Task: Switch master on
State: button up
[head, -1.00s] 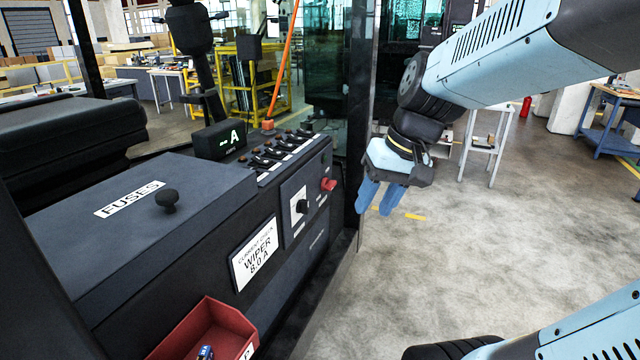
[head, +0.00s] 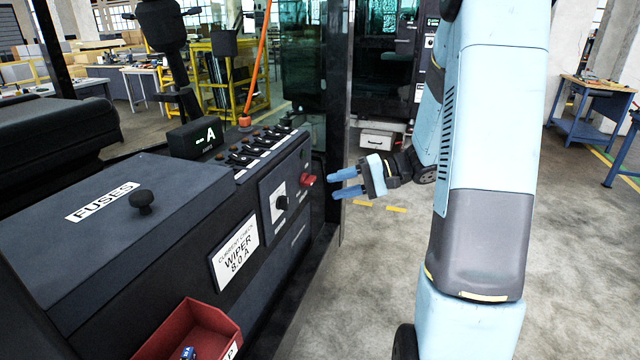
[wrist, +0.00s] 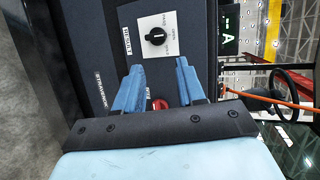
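The red switch knob (head: 308,181) sticks out near the far end of the dark console's front face. It also shows in the wrist view (wrist: 159,104), partly between my two fingers. Its small label is too blurred to read. My gripper (head: 335,186) is open and empty, with its two blue fingers pointing left at the red knob. In the head view a small gap separates the fingertips from the knob. The wrist view shows the fingers (wrist: 160,66) spread apart, with the lower part of the knob hidden by the gripper body.
A black rotary knob (head: 282,202) on a white plate sits beside the red knob. A row of toggles (head: 262,148), a display reading "-- A" (head: 205,137) and a fuse lid (head: 120,205) are on top. A red bin (head: 190,325) hangs in front. A dark post (head: 335,110) stands behind.

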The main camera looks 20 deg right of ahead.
aim_at(308, 180)
jog(key=w+d+f+m+t, duration=0.4)
jog(key=w+d+f+t, duration=0.3)
jog(key=d, duration=0.2)
jog(key=x, duration=1.3)
jog(key=shift+a, duration=0.2)
jog(key=shift+s+r, duration=0.1)
jog(key=shift+s, duration=0.1)
grip_shut()
jog(key=shift+d, duration=0.1)
